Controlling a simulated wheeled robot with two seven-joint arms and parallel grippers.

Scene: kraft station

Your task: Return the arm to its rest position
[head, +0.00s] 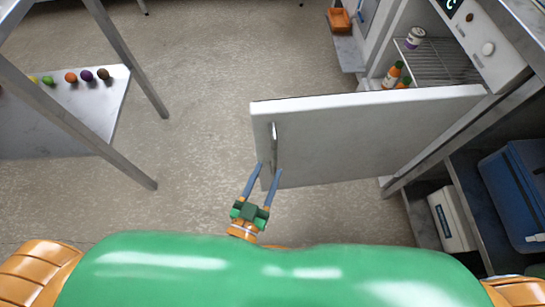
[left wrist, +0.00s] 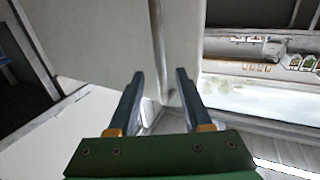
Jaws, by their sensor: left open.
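My left gripper (head: 268,169) is low in the middle of the head view, with its two blue fingers apart. Its tips are at the handle end of the open white door (head: 370,135). The door handle (head: 275,145) is a grey vertical bar just beyond the fingers. In the left wrist view the open fingers (left wrist: 160,76) point at the door, and the handle bar (left wrist: 157,45) shows between them. I cannot tell whether the tips are around the handle or short of it. Nothing is held. My right gripper is not in view.
The cabinet behind the door has a wire shelf (head: 440,66) with a can (head: 415,37) and orange bottles (head: 392,75). A blue box (head: 515,185) sits on a lower shelf at right. A table (head: 60,135) with several small fruits stands left. Floor between is clear.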

